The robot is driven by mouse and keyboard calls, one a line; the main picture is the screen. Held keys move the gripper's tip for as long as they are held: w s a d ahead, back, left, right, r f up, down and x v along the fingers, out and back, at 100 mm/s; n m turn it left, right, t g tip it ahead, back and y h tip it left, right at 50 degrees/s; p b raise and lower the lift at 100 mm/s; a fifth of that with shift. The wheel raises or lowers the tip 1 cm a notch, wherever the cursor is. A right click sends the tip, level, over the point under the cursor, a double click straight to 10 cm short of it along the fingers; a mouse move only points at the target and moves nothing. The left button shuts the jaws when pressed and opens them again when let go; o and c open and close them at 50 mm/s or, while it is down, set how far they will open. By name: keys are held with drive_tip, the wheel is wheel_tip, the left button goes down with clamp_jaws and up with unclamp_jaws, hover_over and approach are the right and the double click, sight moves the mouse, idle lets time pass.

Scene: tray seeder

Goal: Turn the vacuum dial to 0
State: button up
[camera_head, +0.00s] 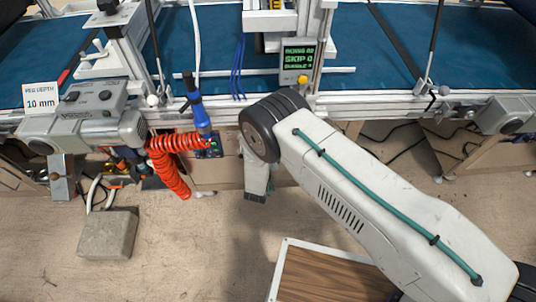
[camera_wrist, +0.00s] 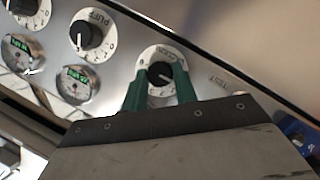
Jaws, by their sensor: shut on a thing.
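In the wrist view, a round white dial plate with a black knob (camera_wrist: 160,73) sits on a metal panel. My gripper (camera_wrist: 161,88) has green fingers, one on each side of this knob, shut on it. A white pointer mark shows on the knob, toward the lower right in the picture. In the head view my arm hides the fingers and the knob.
A dial labelled PUFF (camera_wrist: 88,35) and gauges with green labels (camera_wrist: 75,84) are left of the held knob. A TEST marking (camera_wrist: 217,81) is on its right. In the head view, a red coiled hose (camera_head: 172,150) hangs left of my arm, below the blue conveyor belt (camera_head: 205,60).

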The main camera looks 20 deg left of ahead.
drive_tip(key=o, duration=1)
drive_tip(key=shift+c, duration=0.2)
drive_tip(key=v, duration=0.7)
drive_tip(key=shift+s, duration=0.4)
drive_tip(key=shift+r, duration=0.15)
